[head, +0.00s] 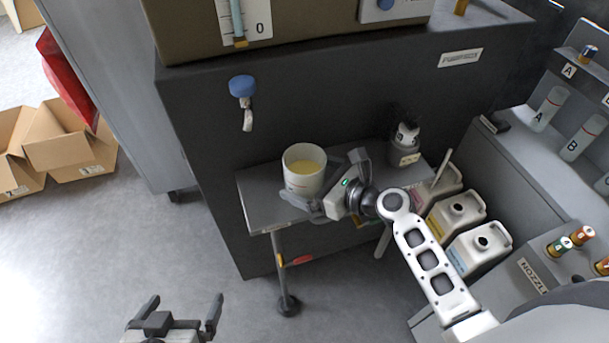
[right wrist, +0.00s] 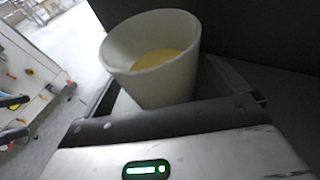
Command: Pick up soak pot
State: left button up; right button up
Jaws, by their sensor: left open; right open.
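The soak pot (head: 304,171) is a white, round, open-topped pot with yellow contents. It stands upright on a small grey shelf (head: 262,204) on the front of the dark cabinet. My right gripper (head: 302,201) reaches in from the right, low at the pot's near side, with its fingertips partly hidden. In the right wrist view the pot (right wrist: 150,60) stands just beyond the gripper's palm, between the two open fingers. Contact cannot be made out. My left gripper (head: 181,312) is open and empty at the bottom left, over the floor, far from the pot.
A dark holder with a white-topped bottle (head: 405,138) stands on the shelf's right end. Several white canisters (head: 457,211) stand right of the shelf. A blue-handled tap (head: 242,87) is above left of the pot.

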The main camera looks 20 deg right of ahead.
jog(key=shift+x, duration=0.95)
jog(key=c, duration=1.1)
jog(key=shift+c, duration=0.2)
jog(key=shift+r, duration=0.2)
